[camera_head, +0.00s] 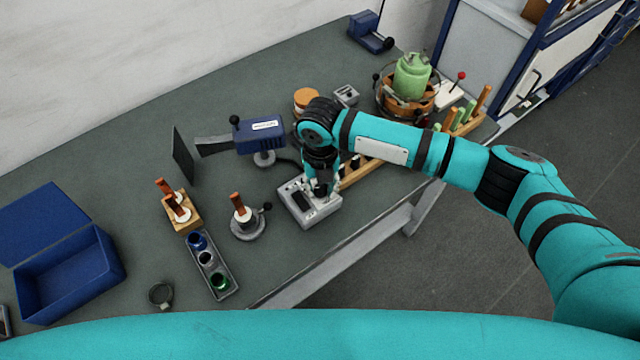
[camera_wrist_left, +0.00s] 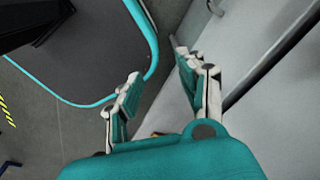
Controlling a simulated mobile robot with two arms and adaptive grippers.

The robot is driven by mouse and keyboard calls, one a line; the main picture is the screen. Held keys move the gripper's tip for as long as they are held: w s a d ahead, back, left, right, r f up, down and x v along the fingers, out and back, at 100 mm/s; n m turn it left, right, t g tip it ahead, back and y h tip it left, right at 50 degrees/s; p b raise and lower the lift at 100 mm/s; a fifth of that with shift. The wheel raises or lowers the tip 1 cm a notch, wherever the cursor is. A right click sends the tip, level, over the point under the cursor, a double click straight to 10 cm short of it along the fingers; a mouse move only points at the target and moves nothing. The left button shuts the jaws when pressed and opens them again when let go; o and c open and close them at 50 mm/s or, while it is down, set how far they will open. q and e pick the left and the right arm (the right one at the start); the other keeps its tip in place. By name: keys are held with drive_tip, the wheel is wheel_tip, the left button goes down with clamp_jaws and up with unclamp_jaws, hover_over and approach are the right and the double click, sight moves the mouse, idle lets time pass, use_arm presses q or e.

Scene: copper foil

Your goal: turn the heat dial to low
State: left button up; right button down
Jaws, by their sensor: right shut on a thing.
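A light grey control box (camera_head: 300,212) with a dark panel on top sits near the front edge of the workbench. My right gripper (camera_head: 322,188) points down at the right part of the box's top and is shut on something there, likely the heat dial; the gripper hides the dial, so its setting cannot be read. A blue heat tool (camera_head: 262,136) with a grey nozzle stands on a mount behind the box. My left gripper (camera_wrist_left: 155,85) shows in the left wrist view, with its fingers apart and nothing between them. The left gripper is not in the head view.
On the bench (camera_head: 130,165) stand an open blue box (camera_head: 75,280), a tray with small coloured pots (camera_head: 213,262), a wooden block with brushes (camera_head: 180,210) and a round stand (camera_head: 248,225). My right forearm crosses above the wooden rack (camera_head: 365,170).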

idle(0.3)
drive_tip(key=c, duration=1)
unclamp_jaws()
